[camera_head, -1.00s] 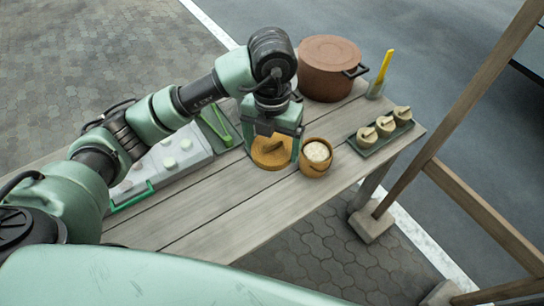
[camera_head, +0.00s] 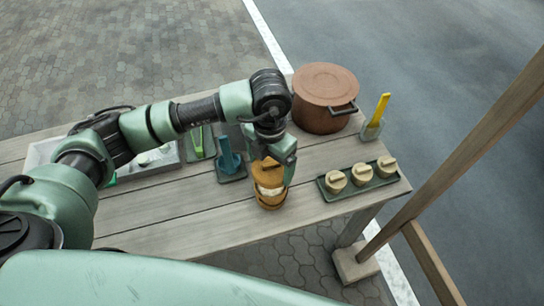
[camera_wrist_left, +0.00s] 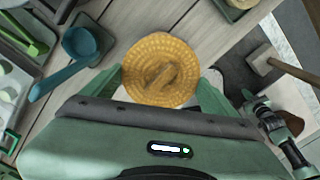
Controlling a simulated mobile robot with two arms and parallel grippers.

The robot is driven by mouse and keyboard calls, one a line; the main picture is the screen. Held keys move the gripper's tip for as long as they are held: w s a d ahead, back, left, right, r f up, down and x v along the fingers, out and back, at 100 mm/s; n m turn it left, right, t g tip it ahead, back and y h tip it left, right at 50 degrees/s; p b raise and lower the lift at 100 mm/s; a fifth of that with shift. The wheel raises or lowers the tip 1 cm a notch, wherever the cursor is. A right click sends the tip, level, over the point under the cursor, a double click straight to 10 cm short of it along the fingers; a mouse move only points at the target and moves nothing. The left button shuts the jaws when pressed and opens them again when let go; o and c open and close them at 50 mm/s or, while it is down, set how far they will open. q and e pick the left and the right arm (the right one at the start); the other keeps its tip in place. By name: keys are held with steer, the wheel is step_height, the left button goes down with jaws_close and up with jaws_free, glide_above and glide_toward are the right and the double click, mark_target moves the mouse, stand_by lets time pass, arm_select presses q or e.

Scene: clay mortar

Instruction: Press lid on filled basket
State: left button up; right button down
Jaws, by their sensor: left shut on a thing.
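My left gripper (camera_head: 275,160) is shut on the round tan woven lid (camera_head: 266,176). The lid has a raised bar handle on top, which shows clearly in the left wrist view (camera_wrist_left: 158,68). The lid is directly over the small tan basket (camera_head: 271,201), which stands on the table near its front edge. A strip of pale filling shows between lid and basket rim, so the lid seems slightly above the rim. Contact between them cannot be told. In the left wrist view the lid hides the basket. My right gripper is not in view.
A brown lidded pot (camera_head: 322,105) stands behind. A yellow-handled tool stands in a holder (camera_head: 371,131). A blue scoop (camera_head: 229,160) and a grey tray (camera_head: 152,166) are left. The table's left front is bare.

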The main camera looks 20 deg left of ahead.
arm_select(q)
steer(key=shift+f, duration=0.1)
steer(key=shift+s+a+f+b, duration=0.1)
steer(key=shift+a+f+b, duration=0.2)
steer(key=shift+f, duration=0.55)
steer(key=shift+f+b, duration=0.35)
steer(key=shift+b, duration=0.05)
step_height(320, 180, down, 3)
steer(key=shift+d+r+b, duration=0.15)
steer(key=shift+r+b, duration=0.05)
steer(key=shift+b, duration=0.6)
steer(key=shift+f+b, duration=0.35)
steer(key=shift+b, duration=0.05)
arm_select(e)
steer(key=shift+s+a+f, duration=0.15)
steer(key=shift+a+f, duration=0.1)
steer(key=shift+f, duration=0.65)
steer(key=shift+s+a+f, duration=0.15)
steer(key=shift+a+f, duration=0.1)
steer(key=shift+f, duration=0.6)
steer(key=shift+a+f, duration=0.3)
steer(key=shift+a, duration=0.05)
arm_select(q)
steer(key=shift+f+b, duration=0.1)
steer(key=shift+b, duration=0.35)
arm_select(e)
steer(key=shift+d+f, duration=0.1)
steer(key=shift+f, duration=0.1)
